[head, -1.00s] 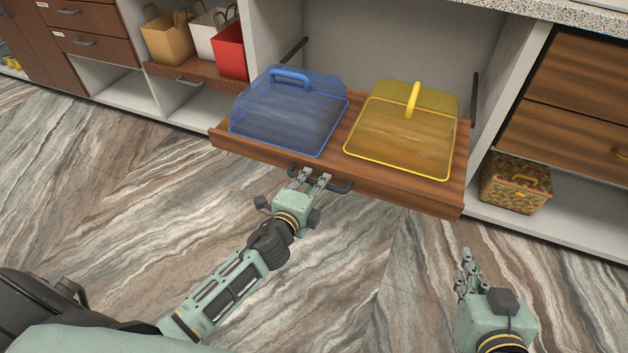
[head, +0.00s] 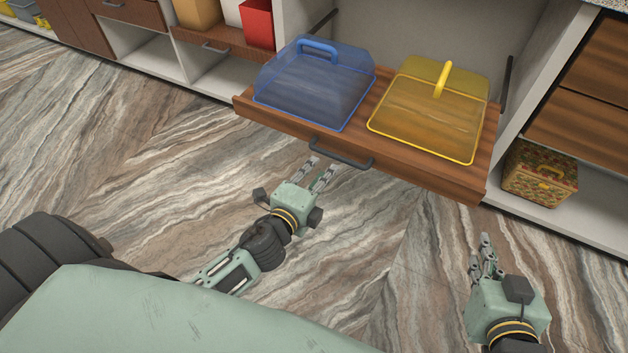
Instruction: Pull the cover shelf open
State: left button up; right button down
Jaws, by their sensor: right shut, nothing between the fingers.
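The cover shelf (head: 425,181) is a brown wooden pull-out board, standing out from the white cabinet. A dark bar handle (head: 340,153) is on its front edge. A clear blue cover (head: 314,88) and a clear yellow cover (head: 428,112) sit side by side on it. My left gripper (head: 318,170) is open and empty, just in front of the handle and apart from it. My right gripper (head: 485,250) is shut and empty, low at the right, in front of the cabinet and clear of the shelf.
A patterned box (head: 540,176) stands in the low opening at the right, below wooden drawers (head: 585,75). Paper bags, one of them red (head: 257,22), stand on a smaller shelf (head: 205,41) at the upper left. The marble-look floor in front is clear.

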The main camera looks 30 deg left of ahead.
pick_arm(q)
jog(key=v, duration=0.3)
jog(key=shift+s+r, duration=0.1)
jog(key=shift+s, duration=0.2)
